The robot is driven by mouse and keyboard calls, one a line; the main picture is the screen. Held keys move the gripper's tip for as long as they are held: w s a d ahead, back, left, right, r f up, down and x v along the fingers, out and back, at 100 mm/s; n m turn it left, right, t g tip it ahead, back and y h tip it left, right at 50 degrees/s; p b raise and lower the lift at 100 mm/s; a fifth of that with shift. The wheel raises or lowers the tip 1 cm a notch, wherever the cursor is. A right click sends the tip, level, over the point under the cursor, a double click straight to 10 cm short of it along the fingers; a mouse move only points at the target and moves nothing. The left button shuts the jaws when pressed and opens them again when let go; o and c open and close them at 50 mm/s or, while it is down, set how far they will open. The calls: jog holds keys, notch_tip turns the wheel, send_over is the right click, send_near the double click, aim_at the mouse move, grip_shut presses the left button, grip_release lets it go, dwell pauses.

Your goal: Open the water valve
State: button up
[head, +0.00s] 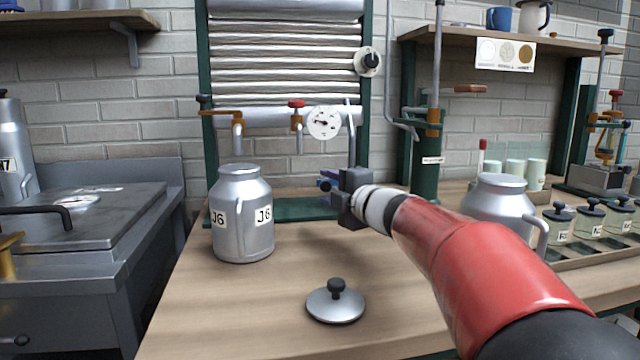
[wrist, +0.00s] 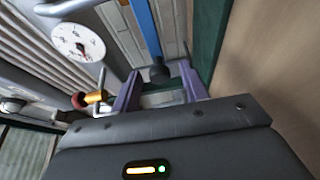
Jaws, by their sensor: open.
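My gripper (head: 328,186) is open in front of the cooler's lower right side, above the worktop. In the wrist view, a blue bar (wrist: 145,30) with a dark end comes down from the top to the gap between the purple fingers of my gripper (wrist: 160,92). No grasp on it shows; I cannot tell if it touches a finger.
A milk can marked J6 (head: 240,215) stands left of my gripper, below another brass tap (head: 235,117). A metal lid (head: 336,304) lies in front. A second can (head: 500,200) and labelled jars (head: 592,215) stand at right. The worktop's front left is clear.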

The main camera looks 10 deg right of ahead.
jog(key=shift+x, duration=1.85)
grip_shut()
